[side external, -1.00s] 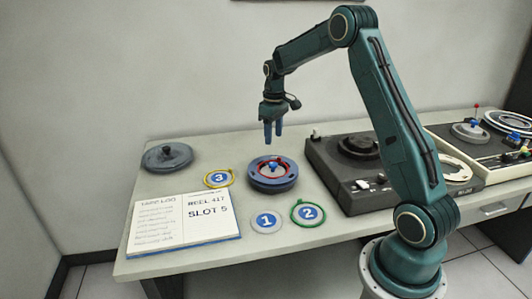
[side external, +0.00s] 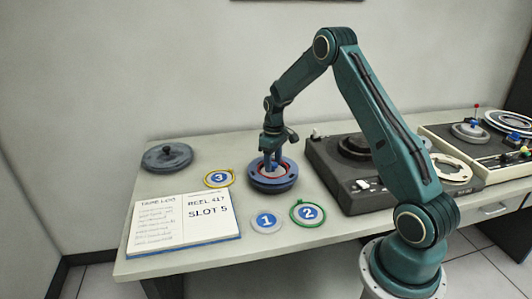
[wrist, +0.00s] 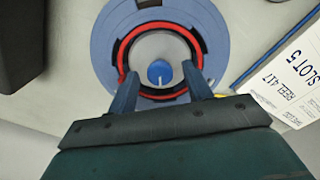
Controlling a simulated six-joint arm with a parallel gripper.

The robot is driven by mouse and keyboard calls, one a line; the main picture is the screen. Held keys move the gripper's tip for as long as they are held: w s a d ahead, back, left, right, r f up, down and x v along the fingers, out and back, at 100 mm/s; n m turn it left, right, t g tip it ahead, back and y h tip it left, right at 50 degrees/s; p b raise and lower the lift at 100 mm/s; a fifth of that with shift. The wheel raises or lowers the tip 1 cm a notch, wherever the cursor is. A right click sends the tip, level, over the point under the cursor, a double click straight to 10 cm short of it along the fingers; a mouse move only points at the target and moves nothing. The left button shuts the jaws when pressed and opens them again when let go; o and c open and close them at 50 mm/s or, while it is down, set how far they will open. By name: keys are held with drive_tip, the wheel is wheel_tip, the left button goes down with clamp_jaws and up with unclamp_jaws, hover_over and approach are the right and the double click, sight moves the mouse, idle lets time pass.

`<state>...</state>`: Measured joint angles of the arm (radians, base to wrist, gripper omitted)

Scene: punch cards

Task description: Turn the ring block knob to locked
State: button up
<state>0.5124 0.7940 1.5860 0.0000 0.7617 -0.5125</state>
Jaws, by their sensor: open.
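The ring block (side external: 271,185) is a round blue block on the desk, with a red ring (wrist: 122,55) set in its top. In the wrist view its blue knob (wrist: 160,72), with a pale mark on it, sits at the centre of the pale inner disc. My gripper (side external: 271,166) is down at the block's top, fingers pointing downward. In the wrist view my gripper (wrist: 161,80) is open, with one finger on each side of the knob and gaps between. In the side view the fingers hide the knob. I cannot read any locked mark.
An open log book (side external: 184,220) reading "REEL 417 SLOT 5" lies at front left. Numbered discs 1 (side external: 266,220), 2 (side external: 308,213) and 3 (side external: 219,177) lie around the block. A grey lid (side external: 167,157) is at back left. A dark tape deck (side external: 345,190) stands close on the right.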

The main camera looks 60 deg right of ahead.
drive_tip(key=c, duration=1)
drive_tip(key=shift+o, duration=0.2)
drive_tip(key=shift+m, duration=0.5)
drive_tip(key=m, duration=0.2)
drive_tip(key=shift+m, duration=0.4)
drive_tip(key=m, duration=0.3)
drive_tip(key=shift+m, duration=0.3)
drive_tip(key=m, duration=0.6)
drive_tip(key=shift+r+m, duration=0.1)
drive_tip(key=shift+m, duration=0.2)
